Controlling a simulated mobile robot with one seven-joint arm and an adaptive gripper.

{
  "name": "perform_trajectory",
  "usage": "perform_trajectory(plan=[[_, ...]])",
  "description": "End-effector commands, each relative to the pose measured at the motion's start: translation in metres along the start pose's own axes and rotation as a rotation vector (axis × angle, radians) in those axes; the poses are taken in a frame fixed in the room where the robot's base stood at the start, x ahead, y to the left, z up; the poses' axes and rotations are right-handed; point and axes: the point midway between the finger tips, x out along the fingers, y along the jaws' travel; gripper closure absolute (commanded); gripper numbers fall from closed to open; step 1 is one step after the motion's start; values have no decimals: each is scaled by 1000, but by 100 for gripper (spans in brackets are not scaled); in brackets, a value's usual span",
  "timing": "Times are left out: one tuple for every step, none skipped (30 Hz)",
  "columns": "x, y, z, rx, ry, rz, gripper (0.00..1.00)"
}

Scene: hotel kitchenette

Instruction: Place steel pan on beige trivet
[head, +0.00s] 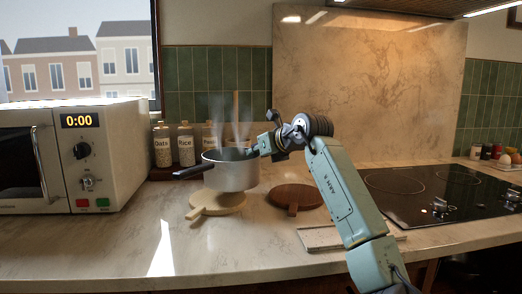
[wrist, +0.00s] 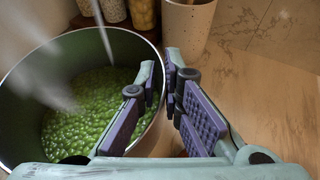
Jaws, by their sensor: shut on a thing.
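The steel pan (head: 230,175) is upright, with its dark handle pointing left. It is full of steaming green peas, which show in the wrist view (wrist: 85,120). My gripper (head: 255,151) is shut on the pan's right rim, with one finger inside the wall and one outside, as the wrist view shows (wrist: 165,88). The round beige trivet (head: 217,203) lies on the counter directly below the pan, its short handle toward the front left. The pan looks a little above it; the pan hides the trivet's back part.
A flat pale board (head: 320,240) lies at the front. A microwave (head: 70,155) stands left, labelled jars (head: 186,146) behind, and a black cooktop (head: 430,190) right. The front left counter is clear.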

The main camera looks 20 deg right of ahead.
Motion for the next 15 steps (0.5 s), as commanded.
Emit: perform_trajectory(plan=[[0, 1, 4, 2, -8, 2, 100], [1, 0, 3, 2, -7, 1, 100], [2, 0, 2, 2, -7, 1, 100], [2, 0, 0, 2, -7, 1, 100], [3, 0, -3, 2, -7, 1, 100], [5, 0, -7, 2, -7, 2, 100], [6, 0, -10, 3, -7, 2, 100], [7, 0, -14, 3, -7, 2, 100], [9, 0, -18, 3, -7, 3, 100], [10, -1, -22, 3, -8, 2, 100], [12, -1, -24, 2, -8, 2, 100], [13, -1, -27, 2, -8, 2, 100], [13, 0, -28, 1, -9, 2, 100], [13, 0, -29, 1, -9, 2, 100], [13, 0, -28, 1, -9, 2, 100]])
